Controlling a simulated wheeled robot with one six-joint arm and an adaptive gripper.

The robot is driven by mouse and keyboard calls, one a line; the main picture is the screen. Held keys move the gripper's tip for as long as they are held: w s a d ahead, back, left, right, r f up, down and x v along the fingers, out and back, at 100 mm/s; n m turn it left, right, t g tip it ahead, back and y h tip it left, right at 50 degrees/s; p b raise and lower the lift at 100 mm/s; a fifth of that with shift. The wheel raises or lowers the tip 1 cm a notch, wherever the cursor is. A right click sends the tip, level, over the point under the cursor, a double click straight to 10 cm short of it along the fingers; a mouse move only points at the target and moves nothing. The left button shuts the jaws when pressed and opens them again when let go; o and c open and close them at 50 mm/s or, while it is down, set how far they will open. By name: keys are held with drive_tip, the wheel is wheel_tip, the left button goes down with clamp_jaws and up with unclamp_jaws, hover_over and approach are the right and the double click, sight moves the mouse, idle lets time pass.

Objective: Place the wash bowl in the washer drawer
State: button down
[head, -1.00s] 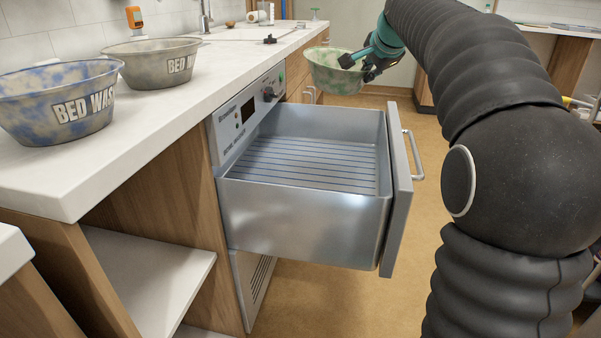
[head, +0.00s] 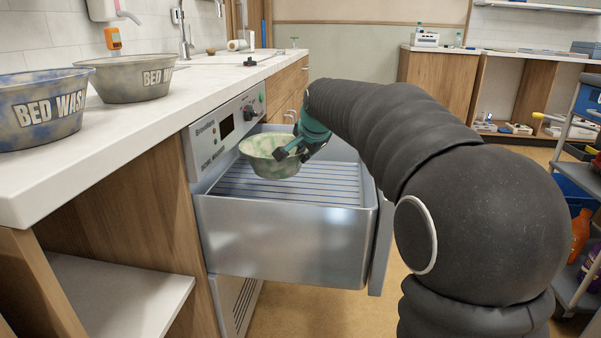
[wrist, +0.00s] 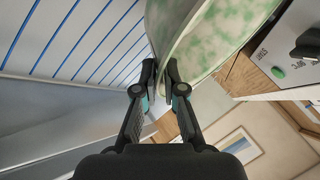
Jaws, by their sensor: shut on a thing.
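The green-mottled wash bowl (head: 268,157) is upright or nearly so, over the open washer drawer (head: 280,235), towards its back left near the control panel. My gripper (head: 292,150) is shut on the bowl's right rim. In the wrist view my gripper's fingers (wrist: 163,85) pinch the edge of the bowl (wrist: 205,40), with the drawer's blue-striped rack (wrist: 75,40) beside it. The drawer is pulled out and its rack is otherwise empty. Whether the bowl's base touches the rack I cannot tell.
A blue-mottled bowl (head: 40,108) and a grey-brown bowl (head: 128,80) stand on the white counter (head: 110,135) at left. The washer's control panel (head: 225,128) rises behind the drawer. A shelf trolley (head: 578,180) stands at far right. Floor before the drawer is clear.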

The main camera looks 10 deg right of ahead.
sight(299, 169)
drive_tip(key=shift+w+a+f, duration=0.3)
drive_tip(key=shift+a+f, duration=0.05)
drive_tip(key=shift+a, duration=0.2)
drive_tip(key=shift+f+b, duration=0.5)
drive_tip(key=shift+f, duration=1.5)
drive_tip(key=shift+f+b, duration=0.3)
drive_tip(key=shift+f, duration=0.1)
drive_tip(key=shift+f, duration=0.2)
drive_tip(key=c, duration=1.3)
unclamp_jaws()
drive_tip(key=shift+o, duration=0.2)
